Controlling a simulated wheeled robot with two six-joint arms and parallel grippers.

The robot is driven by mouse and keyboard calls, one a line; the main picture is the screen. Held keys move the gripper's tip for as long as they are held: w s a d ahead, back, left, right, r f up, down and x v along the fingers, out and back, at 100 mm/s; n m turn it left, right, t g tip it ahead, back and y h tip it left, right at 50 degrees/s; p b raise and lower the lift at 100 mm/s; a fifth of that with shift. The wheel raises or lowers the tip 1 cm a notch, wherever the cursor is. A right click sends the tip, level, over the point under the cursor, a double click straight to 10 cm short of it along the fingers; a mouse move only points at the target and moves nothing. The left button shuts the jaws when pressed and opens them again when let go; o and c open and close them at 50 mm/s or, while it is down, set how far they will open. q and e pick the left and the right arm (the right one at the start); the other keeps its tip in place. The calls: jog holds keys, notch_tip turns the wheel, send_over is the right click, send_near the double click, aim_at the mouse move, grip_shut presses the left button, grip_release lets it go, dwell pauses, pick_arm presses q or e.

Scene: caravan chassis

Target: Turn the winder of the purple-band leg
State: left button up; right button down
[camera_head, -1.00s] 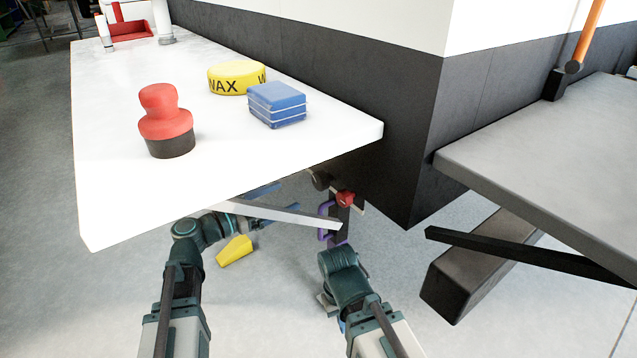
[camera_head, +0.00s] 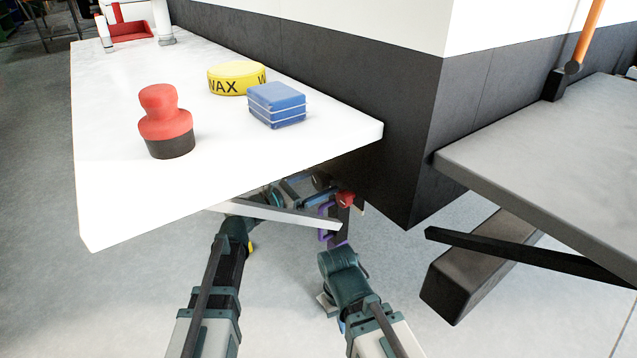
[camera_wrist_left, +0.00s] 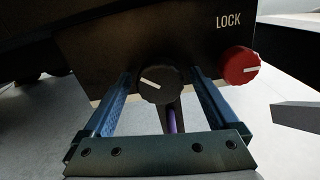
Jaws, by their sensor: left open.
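The purple-band leg shows in the head view as a dark post with a purple band (camera_head: 324,236) under the caravan's edge; a bit of purple (camera_wrist_left: 173,120) also shows in the left wrist view. The black winder knob (camera_wrist_left: 160,85) with a white mark sits on a dark plate. A red knob (camera_wrist_left: 239,66) under the word LOCK is to its right; it also shows in the head view (camera_head: 346,199). My left gripper (camera_wrist_left: 162,80) is open, its blue fingers on either side of the winder. Contact is unclear. My right arm's end (camera_head: 343,275) is low; its jaws are unclear.
A white tabletop (camera_head: 115,190) overhangs my left arm, with a pale brace (camera_head: 285,215) below it. A red-topped object (camera_head: 165,125), a wax tin (camera_head: 235,78) and a blue block (camera_head: 277,105) stand on it. A yellow wedge (camera_head: 251,247) is mostly hidden behind my left arm.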

pick_arm(q)
jog(key=c, duration=1.4)
jog(key=shift+m, duration=0.3)
jog(key=m, duration=1.3)
jog(key=o, duration=1.4)
